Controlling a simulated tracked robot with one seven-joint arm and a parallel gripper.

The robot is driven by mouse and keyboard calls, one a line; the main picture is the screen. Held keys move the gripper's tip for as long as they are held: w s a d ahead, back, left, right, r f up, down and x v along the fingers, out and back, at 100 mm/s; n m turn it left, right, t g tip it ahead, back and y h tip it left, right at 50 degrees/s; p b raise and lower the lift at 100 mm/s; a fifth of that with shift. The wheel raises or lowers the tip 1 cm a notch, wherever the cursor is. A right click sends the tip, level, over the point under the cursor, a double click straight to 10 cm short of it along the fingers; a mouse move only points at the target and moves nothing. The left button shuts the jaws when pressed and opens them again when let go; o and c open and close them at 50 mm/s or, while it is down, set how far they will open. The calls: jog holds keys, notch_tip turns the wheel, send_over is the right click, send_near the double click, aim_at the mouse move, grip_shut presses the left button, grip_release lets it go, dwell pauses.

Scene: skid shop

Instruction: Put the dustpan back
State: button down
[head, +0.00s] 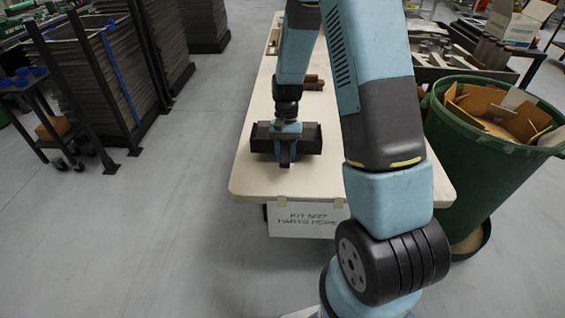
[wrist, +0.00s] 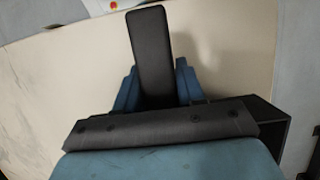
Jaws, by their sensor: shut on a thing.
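The dark dustpan (head: 308,137) is at the near end of the pale table (head: 245,185) in the head view. My gripper (head: 286,150) comes down onto it from above. In the wrist view, the black handle (wrist: 150,45) stands between the two blue fingers of my gripper (wrist: 157,88), which are shut on it. A dark edge of the pan (wrist: 272,122) shows at the right there. The rest of the pan is hidden behind my gripper. I cannot tell whether the pan touches the tabletop.
A paper sign (head: 305,220) is taped to the table's front edge. Reddish-brown pieces (head: 314,84) lie farther back on the table. A green bin (head: 480,165) full of cardboard stands close at the right. Dark racks (head: 95,80) stand at the left, with open floor between.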

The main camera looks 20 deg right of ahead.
jog(key=shift+w+a+f, duration=0.2)
jog(key=shift+w+f, duration=0.45)
jog(key=shift+f, duration=0.2)
notch_tip(320, 180, down, 3)
jog(key=shift+w+f, duration=0.1)
jog(key=c, duration=0.7)
grip_release()
